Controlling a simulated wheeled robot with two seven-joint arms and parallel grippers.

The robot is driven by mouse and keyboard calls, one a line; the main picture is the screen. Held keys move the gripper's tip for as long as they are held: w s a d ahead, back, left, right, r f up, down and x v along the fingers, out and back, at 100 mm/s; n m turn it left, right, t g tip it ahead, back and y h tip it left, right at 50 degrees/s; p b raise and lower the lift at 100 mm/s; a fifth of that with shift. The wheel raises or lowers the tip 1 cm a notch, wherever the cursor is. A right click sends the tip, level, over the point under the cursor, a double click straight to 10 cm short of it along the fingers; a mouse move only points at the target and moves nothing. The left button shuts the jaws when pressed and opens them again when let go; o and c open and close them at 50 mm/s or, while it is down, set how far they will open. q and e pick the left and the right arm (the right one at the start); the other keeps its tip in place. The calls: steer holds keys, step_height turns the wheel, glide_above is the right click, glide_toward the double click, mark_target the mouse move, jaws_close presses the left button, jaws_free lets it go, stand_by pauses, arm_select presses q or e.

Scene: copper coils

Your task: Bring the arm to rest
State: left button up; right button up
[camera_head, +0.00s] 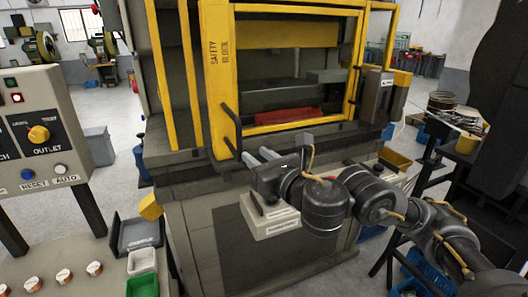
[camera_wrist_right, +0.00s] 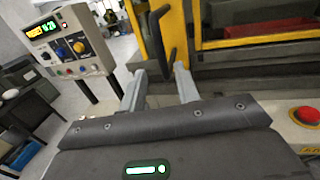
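My right arm (camera_head: 375,195) reaches in from the lower right in the head view, in front of the yellow-framed machine. Its gripper (camera_head: 259,155) points left and away, towards the machine's door (camera_head: 238,70). In the right wrist view the two fingers of the gripper (camera_wrist_right: 160,85) stand apart with nothing between them. A black door handle (camera_wrist_right: 163,40) shows just beyond the fingertips there; whether they touch it, I cannot tell. The handle also shows in the head view (camera_head: 232,130). My left gripper is not in view.
A control panel (camera_head: 40,125) stands at the left, above small white and green bins (camera_head: 142,285). A red part (camera_head: 288,116) lies inside the machine. A red stop button (camera_wrist_right: 306,114) is close to the right in the wrist view. A table with items (camera_head: 455,115) stands at the right.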

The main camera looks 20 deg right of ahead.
steer(key=shift+v, duration=0.95)
steer(key=shift+f, duration=0.1)
